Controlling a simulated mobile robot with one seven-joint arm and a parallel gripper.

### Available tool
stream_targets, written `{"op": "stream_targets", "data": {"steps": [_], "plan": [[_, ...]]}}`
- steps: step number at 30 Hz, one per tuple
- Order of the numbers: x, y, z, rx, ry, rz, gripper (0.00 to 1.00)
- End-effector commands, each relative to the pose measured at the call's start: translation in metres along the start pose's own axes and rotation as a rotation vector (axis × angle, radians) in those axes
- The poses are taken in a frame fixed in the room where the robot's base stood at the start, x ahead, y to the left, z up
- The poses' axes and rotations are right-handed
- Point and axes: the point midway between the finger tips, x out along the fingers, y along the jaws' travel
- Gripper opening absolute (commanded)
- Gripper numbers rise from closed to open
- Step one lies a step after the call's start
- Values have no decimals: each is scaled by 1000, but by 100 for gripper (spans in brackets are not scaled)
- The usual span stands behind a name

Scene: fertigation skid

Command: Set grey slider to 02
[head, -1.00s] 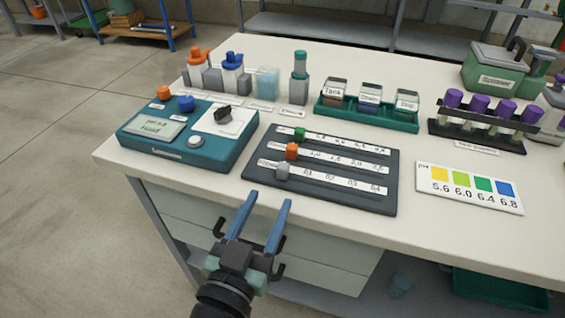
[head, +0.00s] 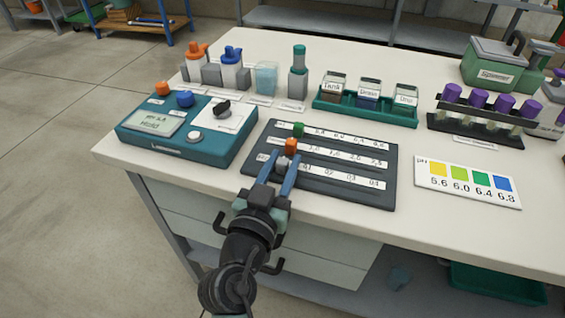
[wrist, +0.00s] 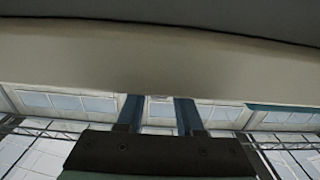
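The grey slider (head: 282,163) is the nearest of three knobs on the dark slider board (head: 345,192). It sits near the left end of its track, left of the 0.2 mark. My gripper (head: 282,160) reaches over the board's front left edge, with one blue finger on each side of the grey slider. The fingers are apart, but I cannot tell whether they touch the knob. The wrist view also shows the two fingers (wrist: 160,110) apart; the slider is not recognisable there. The fingers hide the lower part of the knob and the track's start.
The orange slider (head: 291,147) stands just behind the fingertips, with the green slider (head: 298,130) farther back. A teal meter box (head: 180,140) is to the left. A pH colour card (head: 468,186) lies to the right. Bottles and a green tray (head: 365,112) stand behind.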

Motion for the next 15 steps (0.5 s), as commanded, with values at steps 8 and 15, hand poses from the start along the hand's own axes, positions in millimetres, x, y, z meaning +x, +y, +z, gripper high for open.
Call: {"op": "stream_targets", "data": {"steps": [8, 15], "plan": [[0, 0, 0, 0, 0, 0, 0], [0, 0, 0, 0, 0, 0, 0]]}}
